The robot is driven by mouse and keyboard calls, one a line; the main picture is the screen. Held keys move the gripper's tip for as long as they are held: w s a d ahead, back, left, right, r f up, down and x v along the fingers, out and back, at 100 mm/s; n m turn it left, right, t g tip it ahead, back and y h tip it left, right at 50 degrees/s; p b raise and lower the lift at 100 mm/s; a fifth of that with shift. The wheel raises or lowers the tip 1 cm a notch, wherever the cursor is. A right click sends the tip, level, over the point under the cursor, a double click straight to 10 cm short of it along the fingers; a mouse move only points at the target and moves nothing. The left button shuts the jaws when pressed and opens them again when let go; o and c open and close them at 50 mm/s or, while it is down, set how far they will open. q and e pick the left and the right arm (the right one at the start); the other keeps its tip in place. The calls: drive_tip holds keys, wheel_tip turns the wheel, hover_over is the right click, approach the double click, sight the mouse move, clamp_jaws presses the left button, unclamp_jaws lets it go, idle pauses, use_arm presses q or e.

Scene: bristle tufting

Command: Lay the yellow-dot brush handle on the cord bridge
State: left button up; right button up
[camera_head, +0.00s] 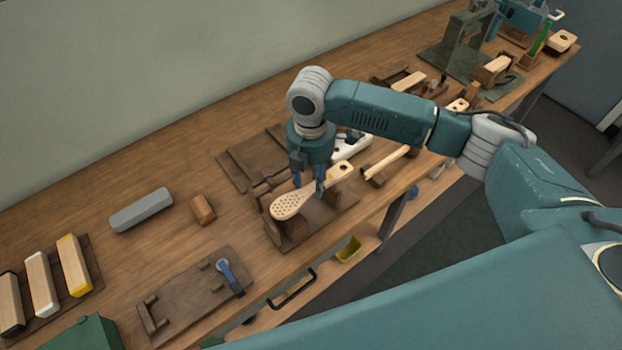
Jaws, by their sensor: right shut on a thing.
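The brush handle (290,204) is a pale wooden paddle with a perforated oval head and a holed grip end, with a yellow mark partway along its neck. My right gripper (309,186) points down and is shut on it around the neck. The handle lies over a dark wooden stand with raised supports (295,232), which looks like the cord bridge. The head is at the lower left and the grip end at the upper right. I cannot tell whether the handle touches the supports. My left gripper is not in view.
A dark wooden fixture with a blue tool (185,298) lies to the lower left. A grey bar (142,210) and a small brown block (203,209) lie on the bench (110,265). Several banded blocks stand at the far left. More wooden parts lie behind my right arm.

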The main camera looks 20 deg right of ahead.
sight(311, 185)
drive_tip(key=shift+f, duration=0.1)
drive_tip(key=shift+f+b, duration=0.4)
drive_tip(key=shift+f, duration=0.75)
drive_tip(key=shift+f, duration=0.4)
drive_tip(key=o, duration=1.2)
drive_tip(key=shift+o, duration=0.7)
drive_tip(key=shift+o, duration=1.4)
drive_tip(key=shift+r, duration=0.1)
